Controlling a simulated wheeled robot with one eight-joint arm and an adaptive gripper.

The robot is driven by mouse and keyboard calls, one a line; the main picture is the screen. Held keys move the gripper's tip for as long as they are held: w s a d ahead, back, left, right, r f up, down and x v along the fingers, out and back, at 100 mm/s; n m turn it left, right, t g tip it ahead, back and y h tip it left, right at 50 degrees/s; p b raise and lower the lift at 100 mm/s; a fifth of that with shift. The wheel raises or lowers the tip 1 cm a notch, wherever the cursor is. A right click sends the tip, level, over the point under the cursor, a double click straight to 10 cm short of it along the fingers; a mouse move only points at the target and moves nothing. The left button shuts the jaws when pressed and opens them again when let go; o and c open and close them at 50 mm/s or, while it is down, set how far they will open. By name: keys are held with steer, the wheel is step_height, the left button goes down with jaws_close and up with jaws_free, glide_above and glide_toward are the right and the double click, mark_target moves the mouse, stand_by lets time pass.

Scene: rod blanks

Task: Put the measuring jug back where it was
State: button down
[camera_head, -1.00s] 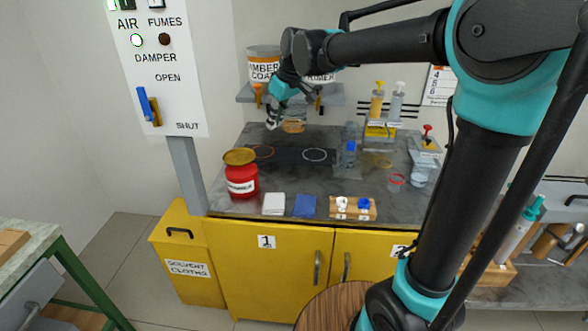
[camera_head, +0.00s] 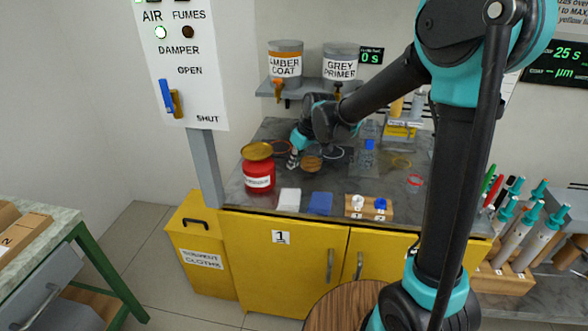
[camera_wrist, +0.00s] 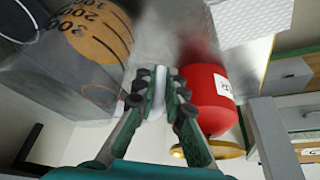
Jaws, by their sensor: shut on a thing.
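The measuring jug, clear with amber liquid (camera_head: 311,164), is over the bench at the front of the dark strip, to the right of the red tin. In the wrist view its amber side with printed numbers (camera_wrist: 97,32) fills the upper left. My gripper (camera_head: 294,159) is at the jug's left side. In the wrist view my gripper (camera_wrist: 158,95) is shut on a pale upright part between its fingers, apparently the jug's handle. I cannot tell whether the jug's base touches the bench. A red ring (camera_head: 278,147) and a white ring (camera_head: 333,153) mark the dark strip behind it.
The red tin (camera_head: 258,178) with a gold lid stands close to my gripper's left; it also shows in the wrist view (camera_wrist: 205,98). White (camera_head: 289,200) and blue (camera_head: 320,203) cloths and a wooden block (camera_head: 369,208) line the front edge.

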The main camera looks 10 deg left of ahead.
steer(key=shift+f, duration=1.5)
steer(key=shift+f, duration=0.1)
steer(key=c, duration=1.6)
jaws_free()
steer(key=v, duration=1.2)
steer(key=shift+d, duration=0.1)
